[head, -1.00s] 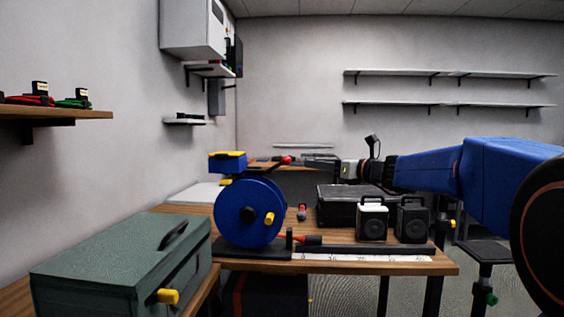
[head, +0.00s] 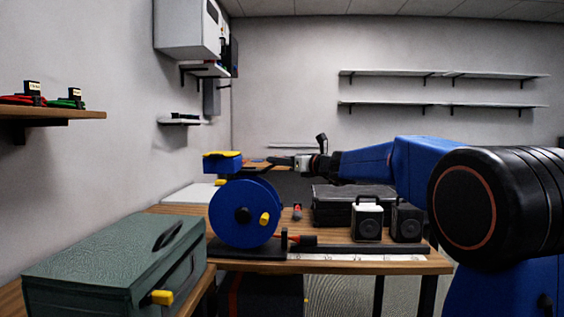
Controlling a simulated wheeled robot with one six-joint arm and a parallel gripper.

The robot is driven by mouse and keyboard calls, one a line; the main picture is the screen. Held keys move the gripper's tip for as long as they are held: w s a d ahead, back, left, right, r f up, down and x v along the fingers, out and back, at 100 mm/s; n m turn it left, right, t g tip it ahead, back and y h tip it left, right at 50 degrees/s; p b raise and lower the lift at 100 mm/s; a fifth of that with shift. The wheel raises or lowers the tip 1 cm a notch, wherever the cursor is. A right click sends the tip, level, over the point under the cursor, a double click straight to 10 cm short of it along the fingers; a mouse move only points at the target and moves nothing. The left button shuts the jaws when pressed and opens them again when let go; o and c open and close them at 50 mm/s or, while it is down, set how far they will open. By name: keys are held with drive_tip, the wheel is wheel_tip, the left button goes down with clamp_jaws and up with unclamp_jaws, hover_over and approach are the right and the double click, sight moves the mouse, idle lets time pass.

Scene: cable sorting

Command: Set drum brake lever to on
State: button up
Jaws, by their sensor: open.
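The blue cable drum (head: 229,212) stands upright on a black base at the left of the wooden bench, with a yellow crank knob (head: 264,219) on its face. My gripper (head: 270,162) is open, just right of and above the drum's top, pointing left. The red-tipped brake lever by the drum's top is not clearly visible now; my gripper seems to cover it. I cannot tell whether the fingers are around it or touching it. A second red-and-black handle (head: 300,240) lies low at the drum's base.
A blue box with a yellow top (head: 222,161) sits just above the drum. A black case (head: 338,205) and two speaker-like boxes (head: 368,218) stand on the bench (head: 430,262) under my arm. A green toolbox (head: 110,262) is at front left.

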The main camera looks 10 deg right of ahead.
drive_tip(key=shift+w, duration=0.1)
clamp_jaws()
